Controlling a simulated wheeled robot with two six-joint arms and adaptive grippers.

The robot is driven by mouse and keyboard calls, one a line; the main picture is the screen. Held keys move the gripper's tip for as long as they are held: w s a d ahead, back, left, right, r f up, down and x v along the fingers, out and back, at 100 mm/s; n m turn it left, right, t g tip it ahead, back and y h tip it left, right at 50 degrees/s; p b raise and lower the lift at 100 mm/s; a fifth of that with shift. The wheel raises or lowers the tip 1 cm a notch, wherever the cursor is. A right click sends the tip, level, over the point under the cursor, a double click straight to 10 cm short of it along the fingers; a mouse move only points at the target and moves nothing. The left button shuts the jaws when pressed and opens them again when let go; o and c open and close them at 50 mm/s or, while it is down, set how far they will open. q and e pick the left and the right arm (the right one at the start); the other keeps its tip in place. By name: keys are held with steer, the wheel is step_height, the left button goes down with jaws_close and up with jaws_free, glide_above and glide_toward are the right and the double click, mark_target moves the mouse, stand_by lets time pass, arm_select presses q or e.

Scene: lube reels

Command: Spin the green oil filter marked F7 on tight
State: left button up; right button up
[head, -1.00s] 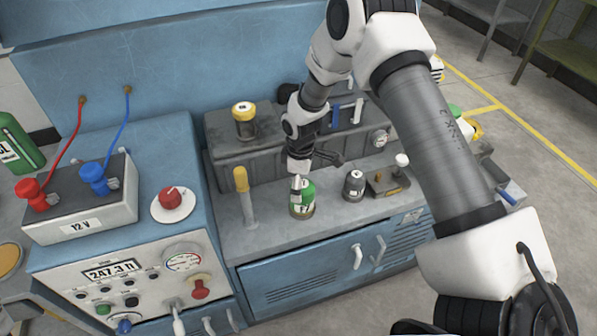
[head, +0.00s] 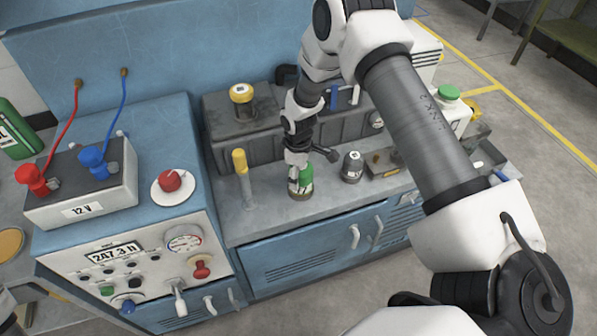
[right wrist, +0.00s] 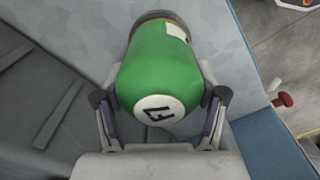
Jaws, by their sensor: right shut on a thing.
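The green oil filter (head: 306,180) stands upright on the grey worktop of the blue bench, at its brass-coloured mount (head: 300,194). It also fills the middle of the right wrist view (right wrist: 160,70), with a white round mark on its end that looks like F7, seen turned. My right gripper (head: 299,178) comes down from above and is shut on the filter; in the right wrist view its two fingers (right wrist: 160,103) press on opposite sides. The seat between filter and mount is mostly hidden. My left gripper is not in view.
A yellow-topped post (head: 241,172) stands left of the filter and a dark grey filter (head: 352,167) to its right. A grey tank with a yellow-capped jar (head: 243,100) is behind. A control panel with a 12 V battery (head: 82,190) is at the left.

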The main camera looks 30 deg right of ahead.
steer(key=m+p, duration=0.1)
steer(key=m, duration=0.2)
steer(key=shift+r, duration=0.15)
steer(key=shift+f+m, duration=0.2)
steer(key=shift+m, duration=0.2)
steer(key=shift+d+r+p, duration=0.1)
steer(key=shift+p, duration=0.35)
steer(key=m+p, duration=0.2)
steer(key=m, duration=0.1)
steer(key=shift+r, duration=0.15)
steer(key=shift+d+m, duration=0.1)
steer(key=shift+m, duration=0.6)
steer(key=shift+f+m+p, duration=0.2)
steer(key=shift+m+p, duration=0.1)
steer(key=shift+f, duration=0.1)
